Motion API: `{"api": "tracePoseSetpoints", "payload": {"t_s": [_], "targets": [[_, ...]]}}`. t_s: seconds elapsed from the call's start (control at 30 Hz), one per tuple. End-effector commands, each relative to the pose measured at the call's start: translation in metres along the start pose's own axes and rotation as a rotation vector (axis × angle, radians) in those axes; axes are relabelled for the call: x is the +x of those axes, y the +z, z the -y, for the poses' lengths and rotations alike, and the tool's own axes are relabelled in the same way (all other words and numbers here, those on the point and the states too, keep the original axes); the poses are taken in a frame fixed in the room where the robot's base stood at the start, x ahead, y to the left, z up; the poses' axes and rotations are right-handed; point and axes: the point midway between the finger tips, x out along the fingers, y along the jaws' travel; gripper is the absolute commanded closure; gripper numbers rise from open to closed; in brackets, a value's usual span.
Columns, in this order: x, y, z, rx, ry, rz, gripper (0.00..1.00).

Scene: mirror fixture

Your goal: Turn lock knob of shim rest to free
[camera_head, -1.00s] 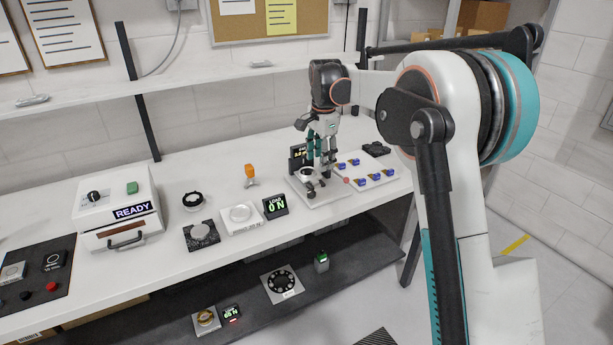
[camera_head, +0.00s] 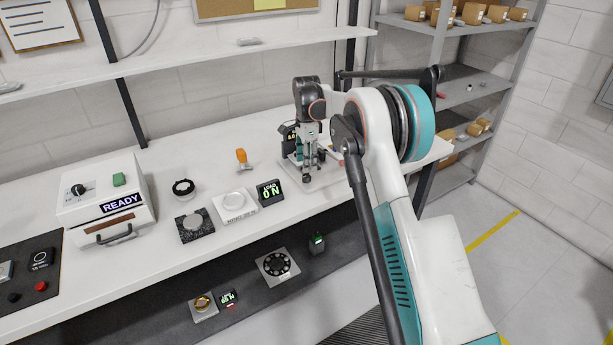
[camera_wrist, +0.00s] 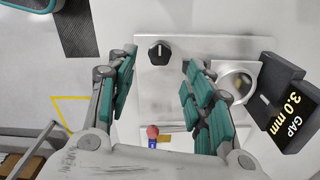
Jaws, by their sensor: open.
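A black knob (camera_wrist: 160,51) with a pale pointer mark sits on a light metal plate (camera_wrist: 220,47) in the wrist view. On the same fixture are a round metal seat (camera_wrist: 236,82) and a black display (camera_wrist: 285,112) reading "GAP 3.0 mm". My gripper (camera_wrist: 160,60) is open, with its teal-padded fingers on either side of the knob in the picture. I see no contact with the knob, and the height between them is hard to judge. In the head view my gripper (camera_head: 308,172) points down over the fixture and hides most of it.
A red ball-tipped piece (camera_wrist: 152,131) shows between the fingers, lower in the wrist view. A shelf runs behind.

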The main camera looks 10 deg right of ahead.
Motion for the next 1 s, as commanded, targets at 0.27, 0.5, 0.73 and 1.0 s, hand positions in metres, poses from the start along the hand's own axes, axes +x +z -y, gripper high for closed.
{"api": "tracePoseSetpoints", "payload": {"t_s": [0.27,0.5,0.73,1.0], "targets": [[0.047,0.000,0.000,-0.001,0.000,0.000,0.53],[0.060,0.000,0.000,-0.001,0.000,0.000,0.53],[0.060,0.000,0.000,-0.001,0.000,0.000,0.53],[0.060,0.000,0.000,-0.001,0.000,0.000,0.97]]}}
